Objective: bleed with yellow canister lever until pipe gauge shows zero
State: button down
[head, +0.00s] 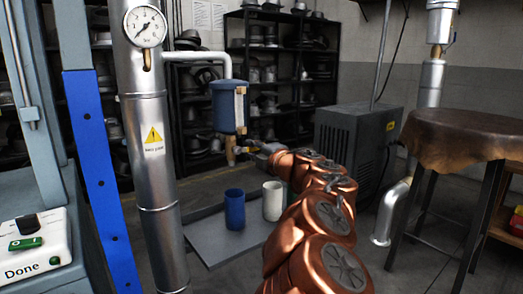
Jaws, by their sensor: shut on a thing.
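The pipe gauge (145,27) is a round white dial at the top of the thick silver pipe (152,110). Its dark needle slants, but the exact reading is too small to tell. A blue canister (224,108) with a pale strip on its side hangs from a white side pipe (197,56). Brass fittings (231,151) sit under the canister. My copper arm reaches in from the bottom right, and my gripper (254,147) is shut on the yellow lever beside these fittings. The gripper mostly hides the lever, so its angle cannot be told.
A blue cup (234,209) and a white cup (272,201) stand on a grey tray (225,245) below the canister. A leather-topped stool (465,135) and a dark grey box unit (355,135) stand right. A Done button panel (38,250) is at lower left.

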jog(key=shift+a, duration=0.15)
jog(key=c, duration=1.1)
grip_release()
jog(key=shift+v, duration=6)
